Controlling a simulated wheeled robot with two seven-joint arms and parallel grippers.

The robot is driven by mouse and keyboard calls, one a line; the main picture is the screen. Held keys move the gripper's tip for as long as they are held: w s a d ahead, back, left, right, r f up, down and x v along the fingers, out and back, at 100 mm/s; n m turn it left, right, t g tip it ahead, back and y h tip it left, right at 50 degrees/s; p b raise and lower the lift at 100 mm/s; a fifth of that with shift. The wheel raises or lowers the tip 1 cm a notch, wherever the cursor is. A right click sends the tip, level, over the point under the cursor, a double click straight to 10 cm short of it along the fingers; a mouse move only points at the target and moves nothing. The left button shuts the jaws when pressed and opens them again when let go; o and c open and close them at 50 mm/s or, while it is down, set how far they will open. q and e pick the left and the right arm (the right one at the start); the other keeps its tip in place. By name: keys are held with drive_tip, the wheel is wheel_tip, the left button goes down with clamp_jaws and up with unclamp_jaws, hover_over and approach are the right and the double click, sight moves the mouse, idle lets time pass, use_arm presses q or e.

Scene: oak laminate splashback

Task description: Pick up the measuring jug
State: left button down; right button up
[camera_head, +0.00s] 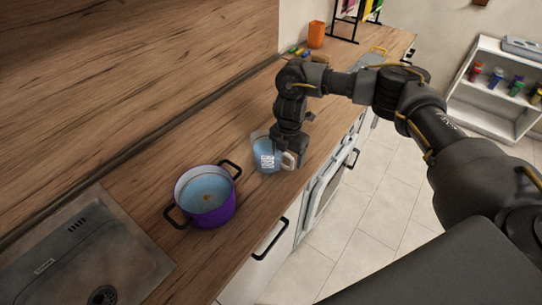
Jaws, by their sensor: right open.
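The measuring jug (262,152) is a clear, bluish vessel with a white printed patch on its side. It stands upright on the wooden worktop, right of the purple pot. My right gripper (290,158) is at the jug's right side, with my right arm reaching in from the right and bending down over the counter. The gripper is open, and its dark body covers the jug's right part. I cannot tell whether a finger touches the jug. My left gripper is not in view.
A purple pot (210,212) with black handles stands close left of the jug. A sink (75,255) lies at lower left. An orange cup (316,34) and a black rack are at the back. The counter's front edge and oven run just right of the jug.

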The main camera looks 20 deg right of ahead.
drive_tip(key=f, duration=0.3)
drive_tip(key=shift+w+d+f, duration=0.15)
drive_tip(key=shift+d+f, duration=0.05)
drive_tip(key=shift+f, duration=0.2)
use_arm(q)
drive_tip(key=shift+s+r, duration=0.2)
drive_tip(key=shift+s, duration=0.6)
use_arm(e)
drive_tip(key=shift+a, duration=0.1)
drive_tip(key=shift+c, duration=0.6)
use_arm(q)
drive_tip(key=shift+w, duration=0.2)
use_arm(e)
drive_tip(key=shift+r, duration=0.1)
clamp_jaws()
drive_tip(key=shift+r, duration=0.15)
